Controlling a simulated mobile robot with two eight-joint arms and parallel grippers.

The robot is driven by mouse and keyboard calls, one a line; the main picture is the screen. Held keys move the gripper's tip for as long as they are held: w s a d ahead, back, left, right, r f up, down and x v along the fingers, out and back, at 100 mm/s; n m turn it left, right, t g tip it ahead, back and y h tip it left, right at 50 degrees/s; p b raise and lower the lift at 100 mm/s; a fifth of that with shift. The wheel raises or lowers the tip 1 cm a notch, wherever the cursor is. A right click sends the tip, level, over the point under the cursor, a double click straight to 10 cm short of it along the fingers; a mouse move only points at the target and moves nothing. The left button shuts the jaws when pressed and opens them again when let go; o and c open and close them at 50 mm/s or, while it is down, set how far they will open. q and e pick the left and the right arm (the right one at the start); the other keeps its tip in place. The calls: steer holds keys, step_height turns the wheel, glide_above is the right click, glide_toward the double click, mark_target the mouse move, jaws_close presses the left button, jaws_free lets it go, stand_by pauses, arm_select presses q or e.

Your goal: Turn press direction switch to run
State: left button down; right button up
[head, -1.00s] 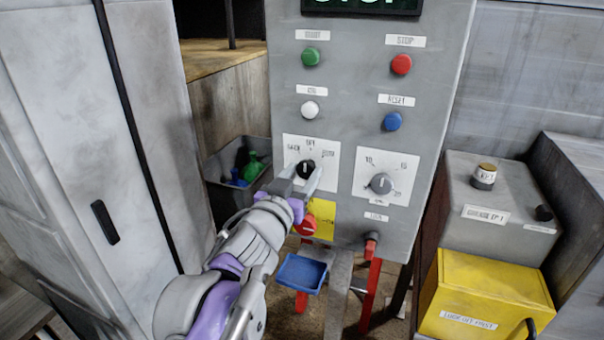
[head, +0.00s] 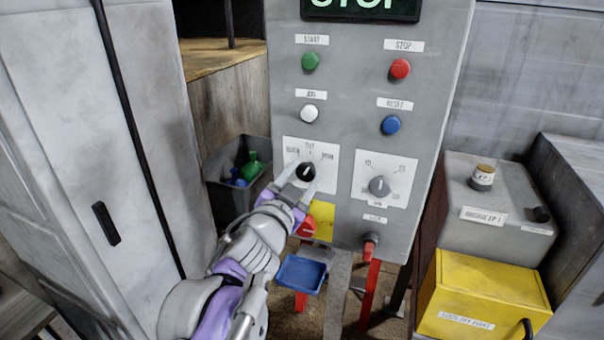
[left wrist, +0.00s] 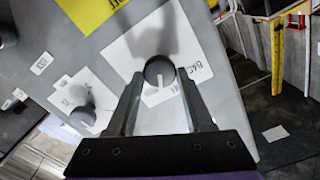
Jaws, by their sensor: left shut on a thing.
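The press direction switch is a black round knob (head: 306,172) on a white plate with BACK, OFF and RUN marks, on the grey control panel (head: 345,120). Its light pointer mark leans up and to the right in the head view, about between OFF and RUN. My left gripper (head: 299,187) is shut on this knob, with one finger on each side. In the left wrist view the knob (left wrist: 159,69) sits between the two fingertips (left wrist: 160,82). My right gripper is not in view.
A grey dial (head: 380,187) is right of the switch. A red knob (head: 305,228) on a yellow plate lies just below my gripper. Green, red, white and blue buttons are above. A blue tray (head: 301,274) is below, and a yellow box (head: 483,295) stands at right.

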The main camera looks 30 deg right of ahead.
arm_select(q)
steer(key=shift+m+p, duration=0.65)
steer(key=shift+m, duration=1.55)
steer(key=shift+f, duration=0.1)
steer(key=shift+c, duration=1.5)
jaws_free()
steer(key=b+v, duration=0.1)
steer(key=v, duration=1)
steer(key=shift+b, duration=0.35)
steer(key=shift+d, duration=0.1)
